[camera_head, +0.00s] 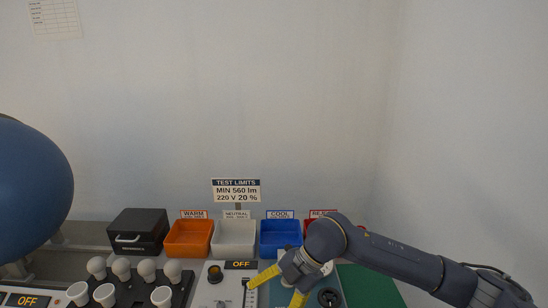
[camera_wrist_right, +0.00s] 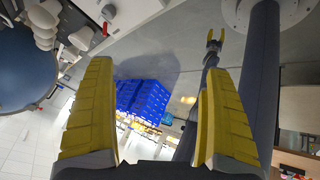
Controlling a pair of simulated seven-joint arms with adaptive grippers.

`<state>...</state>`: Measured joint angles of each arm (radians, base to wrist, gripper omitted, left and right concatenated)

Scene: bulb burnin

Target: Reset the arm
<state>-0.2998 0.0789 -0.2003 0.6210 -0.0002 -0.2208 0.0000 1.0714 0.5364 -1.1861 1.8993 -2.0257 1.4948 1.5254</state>
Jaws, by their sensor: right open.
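My right gripper (camera_head: 272,293) comes in from the right in the head view, low over the bench's front panel. Its yellow fingers are spread. In the right wrist view the same fingers (camera_wrist_right: 160,110) stand wide apart with nothing between them. A second, distant gripper with yellow fingertips (camera_wrist_right: 215,40), which looks like my left one, shows in the wrist view with its fingertips apart and nothing visible between them. The left arm does not show in the head view.
Orange (camera_head: 188,239), white (camera_head: 233,240) and blue (camera_head: 280,238) bins line the bench; a red bin (camera_head: 311,226) is partly hidden by my arm. Bulbs (camera_head: 121,268), white cups (camera_head: 104,294), a black box (camera_head: 138,231) and a large blue sphere (camera_head: 30,188) stand left.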

